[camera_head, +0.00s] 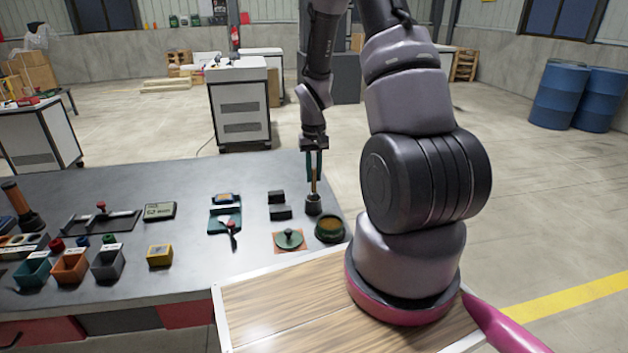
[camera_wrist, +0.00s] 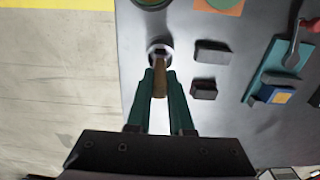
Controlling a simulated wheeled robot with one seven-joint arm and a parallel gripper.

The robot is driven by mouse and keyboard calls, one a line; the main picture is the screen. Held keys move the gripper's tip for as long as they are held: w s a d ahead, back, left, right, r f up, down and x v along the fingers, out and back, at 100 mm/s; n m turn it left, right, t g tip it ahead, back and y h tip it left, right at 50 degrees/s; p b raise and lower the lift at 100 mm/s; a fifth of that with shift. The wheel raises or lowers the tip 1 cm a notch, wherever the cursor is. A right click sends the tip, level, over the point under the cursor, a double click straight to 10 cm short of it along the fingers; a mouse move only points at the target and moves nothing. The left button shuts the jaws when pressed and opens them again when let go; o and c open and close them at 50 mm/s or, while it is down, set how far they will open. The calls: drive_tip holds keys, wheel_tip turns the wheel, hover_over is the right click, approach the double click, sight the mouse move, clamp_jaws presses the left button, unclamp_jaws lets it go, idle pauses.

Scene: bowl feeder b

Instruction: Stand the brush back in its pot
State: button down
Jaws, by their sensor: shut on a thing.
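My gripper (camera_head: 313,165) points down at the right end of the grey table, with its green fingers on either side of the brush. It is shut on the brush (camera_head: 314,182), which has a brown handle and stands upright. In the wrist view the handle of the brush (camera_wrist: 159,80) shows between my gripper's fingertips (camera_wrist: 160,75). The pot (camera_head: 313,206), a small dark cup, is directly below, and its round rim also shows in the wrist view (camera_wrist: 159,46). The lower end of the brush reaches the pot's mouth and appears to be inside it; how deep is hidden.
Two black blocks (camera_head: 280,212) stand just left of the pot. A round green bowl (camera_head: 329,229) and a lidded green dish (camera_head: 288,240) on an orange mat are in front. A teal tray (camera_head: 225,219) lies farther left. The table's right edge is close to the pot.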

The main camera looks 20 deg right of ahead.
drive_tip(key=shift+f, duration=0.9)
drive_tip(key=shift+f, duration=0.15)
drive_tip(key=c, duration=0.8)
unclamp_jaws()
wheel_tip(320, 180, up, 12)
drive_tip(key=shift+r, duration=0.25)
drive_tip(key=s+a+r+t, duration=0.2)
drive_tip(key=s+r, duration=0.4)
drive_tip(key=r, duration=0.2)
drive_tip(key=s+a+r+m+t+y, duration=0.1)
drive_tip(key=s+a+r+t, duration=0.1)
drive_tip(key=s+r, duration=0.5)
drive_tip(key=s+a+r+t+y, duration=0.1)
drive_tip(key=s+a+r+t, duration=0.2)
drive_tip(key=s+r, duration=0.3)
drive_tip(key=shift+s+a+r+m, duration=0.15)
drive_tip(key=shift+r, duration=0.75)
drive_tip(key=shift+s+a+r+m, duration=0.1)
drive_tip(key=shift+r, duration=0.85)
drive_tip(key=shift+s+a+r+m, duration=0.15)
drive_tip(key=shift+r, duration=0.75)
